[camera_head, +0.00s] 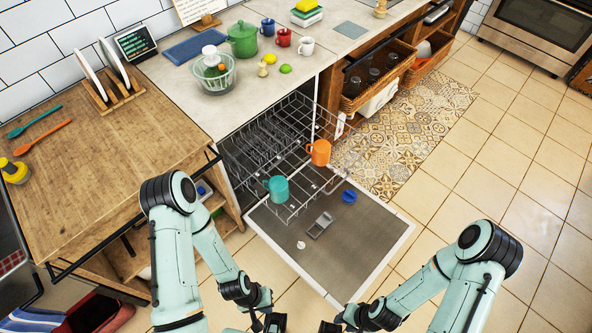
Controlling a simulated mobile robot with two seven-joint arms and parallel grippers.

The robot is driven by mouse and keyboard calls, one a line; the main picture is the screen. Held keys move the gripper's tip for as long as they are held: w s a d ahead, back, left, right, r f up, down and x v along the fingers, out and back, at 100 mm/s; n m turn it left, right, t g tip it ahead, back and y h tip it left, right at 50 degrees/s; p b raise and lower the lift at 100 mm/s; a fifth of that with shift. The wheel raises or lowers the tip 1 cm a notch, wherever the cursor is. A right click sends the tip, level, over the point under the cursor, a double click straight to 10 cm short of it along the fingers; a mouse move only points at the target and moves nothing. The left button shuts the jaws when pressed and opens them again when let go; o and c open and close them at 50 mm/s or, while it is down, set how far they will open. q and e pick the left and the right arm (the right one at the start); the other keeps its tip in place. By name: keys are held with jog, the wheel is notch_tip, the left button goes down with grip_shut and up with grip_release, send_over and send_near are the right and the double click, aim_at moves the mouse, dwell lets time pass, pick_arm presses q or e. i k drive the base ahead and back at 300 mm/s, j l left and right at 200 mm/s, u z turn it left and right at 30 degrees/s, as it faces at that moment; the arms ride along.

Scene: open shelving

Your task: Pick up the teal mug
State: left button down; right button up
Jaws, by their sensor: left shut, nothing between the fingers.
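The teal mug (279,189) is at the front of the pulled-out wire dishwasher rack (262,150). Its handle points left. My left gripper (272,321) is at the bottom edge of the view, well below the mug and apart from it. It is shut and empty. My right gripper (334,325) is also at the bottom edge, to the right of the left one and apart from the mug. Its fingers are too small and cut off to tell whether it is open or shut.
An orange mug (319,152) is on the rack, right of the teal mug. The open dishwasher door (345,235) holds a blue round item (349,197) and a grey tray (320,225). A wooden counter (100,150) stands left. Tiled floor (480,160) is clear at right.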

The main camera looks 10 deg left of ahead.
aim_at(278, 187)
jog(key=l+u, duration=0.15)
jog(key=u, duration=0.3)
jog(key=l+u, duration=0.1)
jog(key=u, duration=0.3)
